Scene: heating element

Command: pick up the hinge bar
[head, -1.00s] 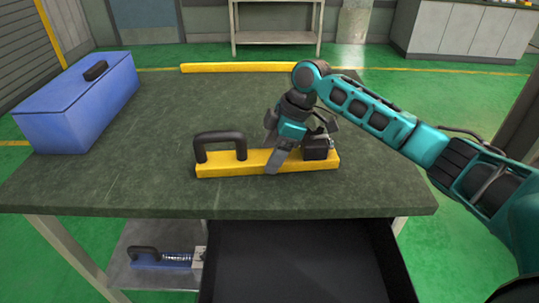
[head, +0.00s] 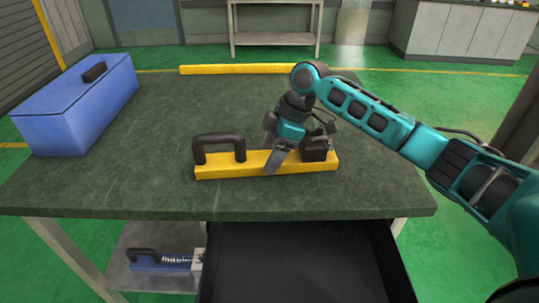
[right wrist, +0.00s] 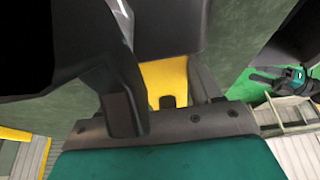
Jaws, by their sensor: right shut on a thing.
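The hinge bar (head: 221,166) appears to be the yellow bar near the front of the table, with a black arched handle on its left and a black block on its right. My right gripper (head: 279,160) comes down on it between handle and block and is shut on it. The bar looks level; I cannot tell whether it is clear of the tabletop. In the right wrist view, a piece of yellow (right wrist: 166,82) shows behind the dark fingers. A black and teal part, probably my left gripper (right wrist: 283,80), shows at the right there; its jaws are unclear.
Another yellow bar (head: 240,69) lies at the table's back edge. A blue box (head: 75,110) stands at the left. An open, dark drawer (head: 300,255) juts out below the front edge. A blue spring-fitted tool (head: 165,263) lies on the lower shelf. The table's left middle is clear.

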